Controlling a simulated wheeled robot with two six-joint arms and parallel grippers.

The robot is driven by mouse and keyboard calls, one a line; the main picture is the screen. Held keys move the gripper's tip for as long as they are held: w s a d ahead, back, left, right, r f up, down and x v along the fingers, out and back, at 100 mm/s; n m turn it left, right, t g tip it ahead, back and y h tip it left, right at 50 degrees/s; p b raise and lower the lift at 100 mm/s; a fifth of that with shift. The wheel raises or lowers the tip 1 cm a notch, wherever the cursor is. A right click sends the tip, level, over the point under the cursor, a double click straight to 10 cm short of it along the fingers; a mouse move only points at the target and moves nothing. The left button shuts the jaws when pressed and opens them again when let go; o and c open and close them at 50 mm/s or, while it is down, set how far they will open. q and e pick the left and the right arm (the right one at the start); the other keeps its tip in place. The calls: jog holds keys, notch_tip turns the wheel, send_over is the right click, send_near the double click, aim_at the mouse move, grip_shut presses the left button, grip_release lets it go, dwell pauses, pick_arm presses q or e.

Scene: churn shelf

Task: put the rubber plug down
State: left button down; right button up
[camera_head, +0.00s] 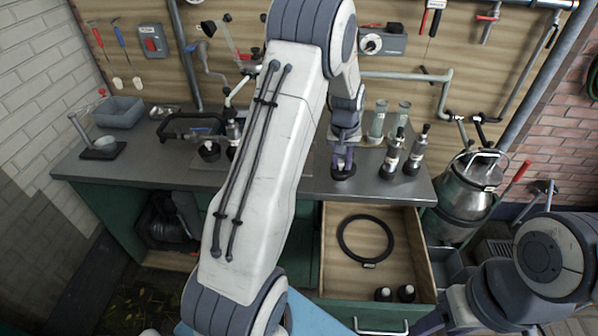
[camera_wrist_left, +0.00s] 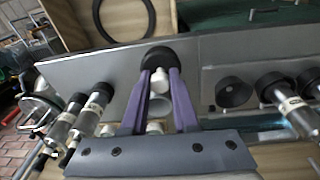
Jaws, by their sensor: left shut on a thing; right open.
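My left gripper (camera_head: 344,164) points down over the right part of the grey counter (camera_head: 290,187), near its front edge. Its purple fingers are shut on the black rubber plug (camera_head: 343,173). In the left wrist view the plug (camera_wrist_left: 158,55) shows at the fingertips, with a white part between the fingers. The plug is at or just above the counter top; I cannot tell if it touches. My right arm comes in at the lower right, but its gripper is out of view.
Metal teat-cup shells (camera_head: 415,150) stand right of the left gripper, with glass tubes (camera_head: 377,125) behind. A black cup (camera_head: 209,151) stands to the left. Below, an open drawer (camera_head: 335,268) holds a black ring (camera_head: 365,240) and two small dark pieces. A metal churn (camera_head: 465,195) stands at the right.

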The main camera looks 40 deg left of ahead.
pick_arm(q)
jog(key=w+a+r+n+b, duration=0.3)
jog(key=a+r, duration=0.1)
jog(key=a, duration=0.4)
pick_arm(e)
notch_tip(320, 180, down, 4)
pick_arm(q)
jog(key=a+f+p, duration=0.1)
jog(key=a+f, duration=0.1)
jog(key=a, duration=0.1)
jog(key=a+f+p, duration=0.1)
jog(key=a+f, duration=0.1)
jog(key=a, duration=0.2)
jog(key=a+f+p, duration=0.2)
jog(key=a, duration=0.2)
jog(key=shift+w+a+f, duration=0.15)
jog(key=shift+w+f, duration=0.05)
jog(key=shift+f, duration=0.2)
notch_tip(320, 180, down, 3)
jog(key=shift+f+p, duration=0.15)
jog(key=shift+p, duration=0.6)
jog(key=shift+f, duration=0.25)
pick_arm(e)
notch_tip(320, 180, up, 5)
pick_arm(q)
jog(key=shift+f, duration=0.1)
